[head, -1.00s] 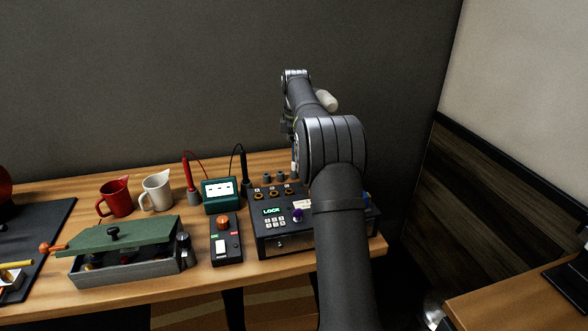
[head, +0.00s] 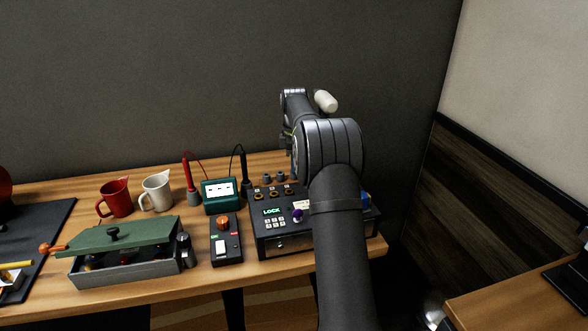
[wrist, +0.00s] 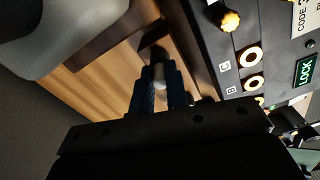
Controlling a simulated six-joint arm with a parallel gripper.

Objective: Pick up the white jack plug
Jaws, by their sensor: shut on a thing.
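In the wrist view my gripper (wrist: 160,90) has its two dark fingers shut on a small white piece, which I take to be the white jack plug (wrist: 159,74). Only the plug's pale tip shows between the fingers; the rest is hidden. The wooden bench top lies beyond it, and the black control box (wrist: 285,40) stands close on the right, apart from the fingers. In the head view my arm hides the fingers and the plug.
The control box (head: 285,243) carries a LOCK display, ringed sockets and keys. A green meter (head: 220,195), a black switch box (head: 227,250), a white mug (head: 157,192), a red mug (head: 115,197) and a green-lidded case (head: 125,267) stand to the left.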

